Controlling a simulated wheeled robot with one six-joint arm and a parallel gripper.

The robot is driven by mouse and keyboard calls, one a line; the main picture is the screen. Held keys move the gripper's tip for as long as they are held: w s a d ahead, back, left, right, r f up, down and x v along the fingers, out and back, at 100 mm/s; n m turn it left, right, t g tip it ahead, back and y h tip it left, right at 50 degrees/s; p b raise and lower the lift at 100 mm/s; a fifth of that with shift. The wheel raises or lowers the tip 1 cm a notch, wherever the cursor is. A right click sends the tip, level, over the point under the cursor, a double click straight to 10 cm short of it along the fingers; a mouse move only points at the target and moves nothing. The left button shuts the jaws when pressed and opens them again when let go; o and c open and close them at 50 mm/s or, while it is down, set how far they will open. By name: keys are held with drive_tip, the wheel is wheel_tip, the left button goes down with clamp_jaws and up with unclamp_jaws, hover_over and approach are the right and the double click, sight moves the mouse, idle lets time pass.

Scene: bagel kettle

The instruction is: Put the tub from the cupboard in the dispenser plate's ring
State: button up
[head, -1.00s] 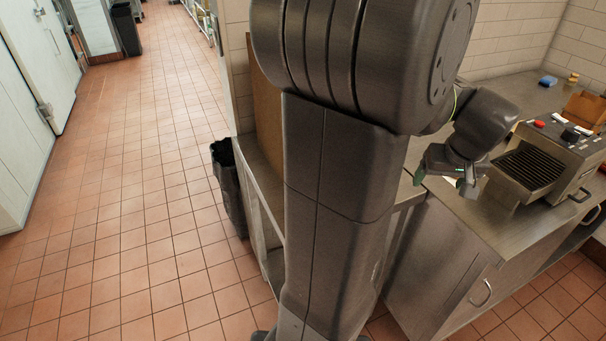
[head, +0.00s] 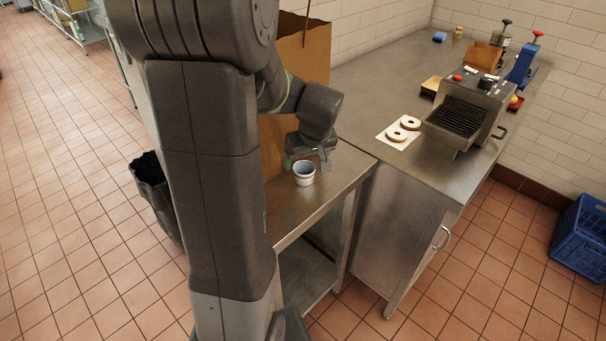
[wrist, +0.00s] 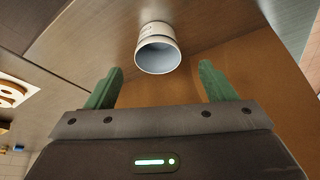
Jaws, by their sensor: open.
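A small white tub (head: 304,176) with a bluish inside stands on the low steel table (head: 318,196). It also shows in the wrist view (wrist: 158,50), beyond the fingertips and between their lines. My gripper (head: 306,159) is just behind the tub in the head view. Its two green fingers (wrist: 160,86) are wide apart with nothing between them. I cannot make out a dispenser plate or its ring. A steel cupboard (head: 392,236) with a handle stands under the counter, its door shut.
A tall brown board or box (head: 309,60) stands close behind my gripper. The steel counter (head: 372,92) holds two bagel halves (head: 403,130) on white paper, a toaster (head: 470,105) and a blue lever device (head: 523,66). A black bin (head: 152,185) and a blue crate (head: 580,240) are on the floor.

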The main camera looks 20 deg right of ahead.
sight(305, 170)
drive_tip(key=shift+s+p+x, duration=0.15)
drive_tip(key=shift+p+x, duration=0.1)
drive_tip(key=shift+x, duration=1.2)
drive_tip(key=shift+s+p+x, duration=0.2)
drive_tip(key=shift+p+x, duration=0.05)
drive_tip(key=shift+x, duration=1.2)
drive_tip(key=shift+d+f, duration=0.1)
drive_tip(key=shift+f, duration=0.05)
drive_tip(key=c, duration=1.1)
wheel_tip(305, 170, up, 10)
drive_tip(key=shift+b, duration=0.35)
